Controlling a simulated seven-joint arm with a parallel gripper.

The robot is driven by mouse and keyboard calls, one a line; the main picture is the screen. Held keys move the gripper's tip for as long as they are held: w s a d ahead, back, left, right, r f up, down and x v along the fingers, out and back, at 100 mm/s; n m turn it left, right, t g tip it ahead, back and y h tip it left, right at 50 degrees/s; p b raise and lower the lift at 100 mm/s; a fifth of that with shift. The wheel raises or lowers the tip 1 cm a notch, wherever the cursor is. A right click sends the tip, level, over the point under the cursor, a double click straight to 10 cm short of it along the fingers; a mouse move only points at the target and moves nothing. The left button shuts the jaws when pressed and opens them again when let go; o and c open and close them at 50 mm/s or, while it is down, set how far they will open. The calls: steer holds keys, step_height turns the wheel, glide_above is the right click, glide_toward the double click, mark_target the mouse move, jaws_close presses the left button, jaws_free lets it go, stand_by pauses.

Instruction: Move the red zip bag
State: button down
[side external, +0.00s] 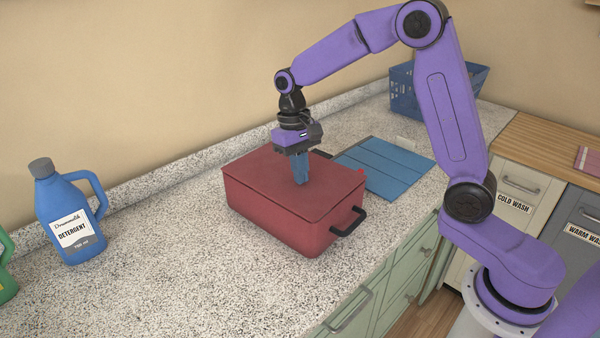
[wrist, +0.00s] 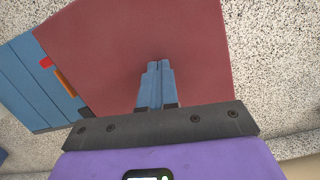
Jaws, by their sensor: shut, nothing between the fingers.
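The red zip bag (side external: 290,228) is a boxy red case with a flat top and black side handles, resting on the speckled counter. Its flat top also fills much of the wrist view (wrist: 140,45). A small bright red tab shows at its right corner. My gripper (side external: 300,182) points down over the middle of the bag's top with its blue fingers together and nothing between them. The fingers also show in the wrist view (wrist: 160,66). I cannot tell whether the fingertips touch the top. The far handle is partly hidden behind the bag.
A blue folded panel (side external: 388,165) lies on the counter just right of the bag. A blue basket (side external: 403,92) stands behind it, partly hidden by my arm. A blue detergent jug (side external: 72,215) stands at the left. The counter between jug and bag is clear.

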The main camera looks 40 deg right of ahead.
mark_target(272, 159)
steer(key=shift+f, duration=0.4)
steer(key=shift+f, duration=0.1)
steer(key=w, duration=0.4)
steer(key=w+d, duration=0.1)
steer(key=w, duration=0.7)
steer(key=shift+w+d, duration=0.2)
steer(key=shift+d, duration=0.2)
